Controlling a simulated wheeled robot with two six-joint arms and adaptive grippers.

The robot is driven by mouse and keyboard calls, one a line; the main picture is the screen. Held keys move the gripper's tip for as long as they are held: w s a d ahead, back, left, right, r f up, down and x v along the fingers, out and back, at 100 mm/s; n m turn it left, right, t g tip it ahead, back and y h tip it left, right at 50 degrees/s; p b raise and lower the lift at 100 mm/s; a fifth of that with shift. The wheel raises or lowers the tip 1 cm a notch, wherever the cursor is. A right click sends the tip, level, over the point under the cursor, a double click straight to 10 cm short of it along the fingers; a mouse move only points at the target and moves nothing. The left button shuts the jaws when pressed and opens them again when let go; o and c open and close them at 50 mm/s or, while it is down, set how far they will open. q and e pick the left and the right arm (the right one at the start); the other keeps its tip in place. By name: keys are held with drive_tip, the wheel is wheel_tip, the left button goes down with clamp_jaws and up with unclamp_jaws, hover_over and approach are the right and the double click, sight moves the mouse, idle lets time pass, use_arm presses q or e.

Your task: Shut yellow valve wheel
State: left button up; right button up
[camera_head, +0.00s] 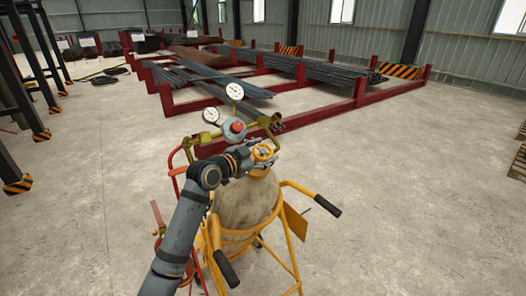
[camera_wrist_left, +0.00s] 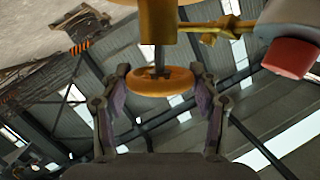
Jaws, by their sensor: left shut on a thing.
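The yellow valve wheel (camera_head: 263,153) sits on top of the beige gas cylinder (camera_head: 246,202), which stands in a yellow-handled cart. In the left wrist view the wheel (camera_wrist_left: 161,88) looks orange and hangs from a stem below a yellow valve body (camera_wrist_left: 157,22). My left gripper (camera_head: 250,158) comes in from the left at the wheel. Its two fingers (camera_wrist_left: 160,76) stand on either side of the wheel and are shut on its rim. The fingertips are small and partly hidden in the head view. My right gripper is in neither view.
Two round gauges (camera_head: 234,91) and a regulator with a red knob (camera_head: 236,127) stand close behind the wheel. Yellow cart handles (camera_head: 313,194) stick out right and front. Red racks with steel bars (camera_head: 325,72) lie behind.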

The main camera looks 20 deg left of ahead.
use_arm(q)
drive_tip(key=m+g+h+b, duration=0.1)
drive_tip(key=m+g+h, duration=0.1)
drive_tip(key=m+g, duration=0.1)
drive_tip(key=shift+a+f+h, duration=0.1)
drive_tip(key=shift+f+h, duration=0.05)
drive_tip(key=shift+h, duration=0.25)
drive_tip(key=shift+m+g+h, duration=0.3)
drive_tip(key=shift+m+g, duration=0.2)
drive_tip(key=shift+f, duration=0.1)
drive_tip(key=o, duration=1.2)
drive_tip(key=shift+w, duration=0.1)
drive_tip(key=shift+c, duration=0.2)
drive_tip(key=shift+s+a+r, duration=0.1)
drive_tip(key=shift+s+r, duration=0.1)
drive_tip(key=shift+r, duration=0.05)
drive_tip(key=v, duration=1.1)
drive_tip(key=shift+a, duration=0.15)
